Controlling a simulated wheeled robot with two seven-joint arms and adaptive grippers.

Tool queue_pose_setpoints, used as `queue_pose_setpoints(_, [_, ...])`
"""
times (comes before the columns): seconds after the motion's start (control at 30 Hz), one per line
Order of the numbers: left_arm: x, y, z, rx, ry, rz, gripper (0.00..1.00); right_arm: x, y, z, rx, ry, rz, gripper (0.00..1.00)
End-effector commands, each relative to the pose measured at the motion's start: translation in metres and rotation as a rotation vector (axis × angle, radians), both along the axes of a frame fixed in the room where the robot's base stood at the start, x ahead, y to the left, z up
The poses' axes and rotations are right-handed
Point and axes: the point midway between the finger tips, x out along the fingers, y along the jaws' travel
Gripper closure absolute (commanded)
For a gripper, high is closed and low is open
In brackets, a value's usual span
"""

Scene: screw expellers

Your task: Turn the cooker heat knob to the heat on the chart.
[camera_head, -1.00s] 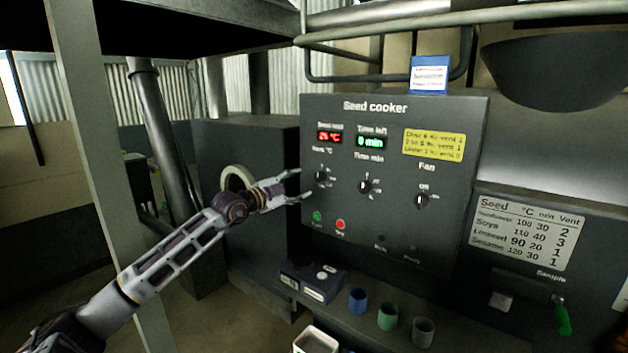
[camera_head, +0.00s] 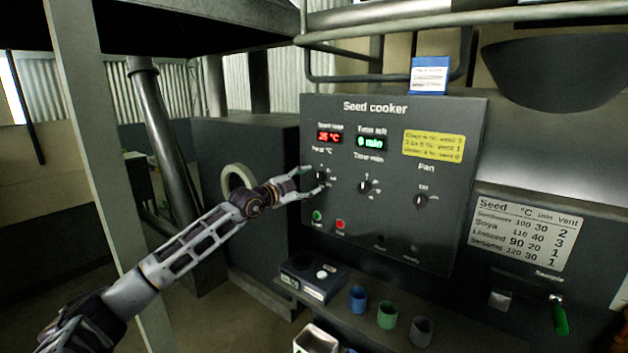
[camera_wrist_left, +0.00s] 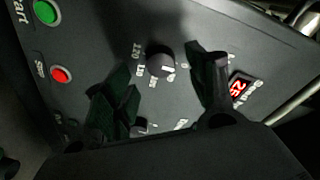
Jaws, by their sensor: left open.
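The heat knob (camera_head: 321,177) is a small dark dial at the left of the Seed cooker panel, under a red display (camera_head: 329,137) reading 25 °C. It also shows in the left wrist view (camera_wrist_left: 160,63), with numbers around it. My left gripper (camera_head: 315,179) is open at the heat knob. In the wrist view its two dark fingers stand on either side of the knob; I cannot tell whether they touch it. The chart (camera_head: 525,231) at the right lists Sunflower 100, Soya 110, Linseed 90 and Sesame 120. My right gripper is not in view.
The time knob (camera_head: 364,187) and fan knob (camera_head: 421,200) sit right of the heat knob. The green start button (camera_head: 317,216) and red stop button (camera_head: 340,224) are below. A yellow note (camera_head: 434,146) is on the panel. Cups and a box (camera_head: 313,280) stand on the ledge.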

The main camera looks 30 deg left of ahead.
Motion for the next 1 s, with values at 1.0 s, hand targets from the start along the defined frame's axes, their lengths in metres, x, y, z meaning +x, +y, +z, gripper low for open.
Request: queue_pose_setpoints(1.0, [0.034,-0.007,0.000,0.001,0.000,0.000,0.43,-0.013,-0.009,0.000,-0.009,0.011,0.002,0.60])
